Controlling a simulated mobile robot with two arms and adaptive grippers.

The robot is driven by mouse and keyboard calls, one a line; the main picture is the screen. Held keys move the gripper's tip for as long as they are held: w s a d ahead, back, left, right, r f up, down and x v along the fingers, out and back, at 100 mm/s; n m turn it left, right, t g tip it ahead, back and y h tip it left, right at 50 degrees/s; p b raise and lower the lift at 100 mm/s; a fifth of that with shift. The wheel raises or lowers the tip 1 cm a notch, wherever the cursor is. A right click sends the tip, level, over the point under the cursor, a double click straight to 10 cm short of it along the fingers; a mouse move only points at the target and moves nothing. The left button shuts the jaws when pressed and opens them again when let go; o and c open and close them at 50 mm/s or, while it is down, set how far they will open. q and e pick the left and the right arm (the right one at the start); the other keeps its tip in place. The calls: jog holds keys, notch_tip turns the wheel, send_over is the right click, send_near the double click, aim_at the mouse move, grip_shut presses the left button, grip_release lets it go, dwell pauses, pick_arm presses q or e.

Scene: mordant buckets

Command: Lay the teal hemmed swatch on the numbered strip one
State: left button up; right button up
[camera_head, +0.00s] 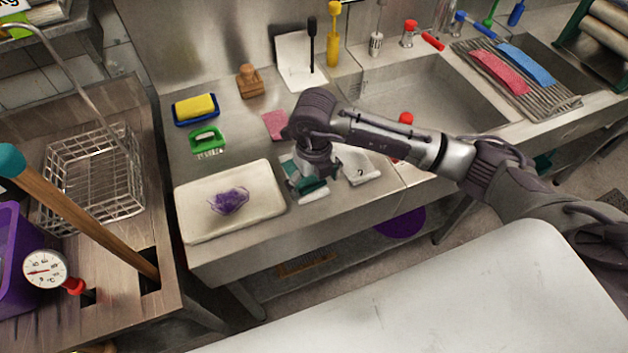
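The teal swatch (305,188) shows below my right gripper (316,172), on the steel counter, partly covered by the gripper. A narrow white edge (313,197) shows just in front of the teal cloth; I cannot tell if it is a numbered strip. A white strip with a dark mark like a 2 (362,170) lies just right of the gripper. No number one can be read. My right gripper points down at the teal swatch; its fingertips are mostly hidden, so its grip and any contact are unclear. My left gripper is out of view.
A cream tray (262,213) with a purple mesh bundle (229,201) lies to the left. Behind are a pink swatch (275,125), a green brush (207,140), a yellow sponge (195,107) and a wooden stamp (249,81). A sink (430,95) lies behind my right arm.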

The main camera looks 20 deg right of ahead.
jog(key=shift+r, duration=0.1)
notch_tip(320, 180, up, 12)
dwell(0.5)
